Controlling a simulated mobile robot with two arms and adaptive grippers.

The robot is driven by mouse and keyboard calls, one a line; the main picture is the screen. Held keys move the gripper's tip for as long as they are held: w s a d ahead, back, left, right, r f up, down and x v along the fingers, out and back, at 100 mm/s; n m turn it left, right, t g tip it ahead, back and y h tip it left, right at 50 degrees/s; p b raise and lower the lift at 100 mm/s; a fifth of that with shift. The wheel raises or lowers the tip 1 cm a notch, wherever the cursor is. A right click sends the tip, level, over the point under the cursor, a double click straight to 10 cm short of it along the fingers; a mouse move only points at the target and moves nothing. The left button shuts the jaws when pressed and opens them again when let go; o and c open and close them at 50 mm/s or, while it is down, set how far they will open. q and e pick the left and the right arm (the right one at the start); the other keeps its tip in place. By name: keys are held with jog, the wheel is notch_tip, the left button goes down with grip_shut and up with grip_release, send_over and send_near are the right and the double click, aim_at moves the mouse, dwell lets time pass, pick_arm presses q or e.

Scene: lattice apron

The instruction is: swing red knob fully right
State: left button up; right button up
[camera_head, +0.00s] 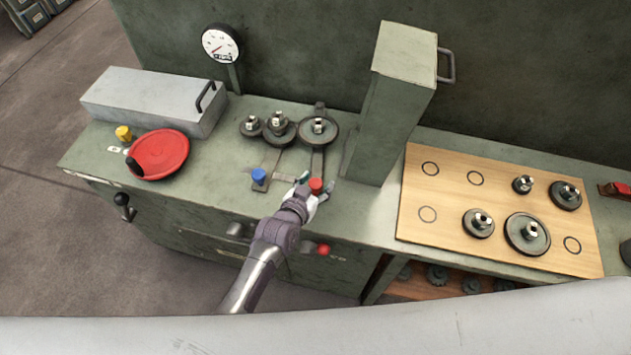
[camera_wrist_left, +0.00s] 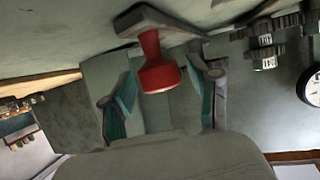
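The red knob (camera_head: 316,185) stands on the bench top, on a bar at the front end of a slot; it also shows in the left wrist view (camera_wrist_left: 158,70). My left gripper (camera_head: 317,187) is at the knob, one finger on either side in the head view. In the left wrist view the teal-padded fingers (camera_wrist_left: 163,95) are spread with the knob between them, and gaps show on both sides. The knob is partly covered by the gripper in the head view. My right gripper is not in view.
A blue knob (camera_head: 260,175) stands just left of the gripper. Gears (camera_head: 318,128) lie behind, and a tall green housing (camera_head: 395,110) rises to the right. A second red knob (camera_head: 323,249) sticks out of the bench front. A wooden board (camera_head: 450,205) holds several gears.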

pick_arm(q)
jog(key=v, duration=1.2)
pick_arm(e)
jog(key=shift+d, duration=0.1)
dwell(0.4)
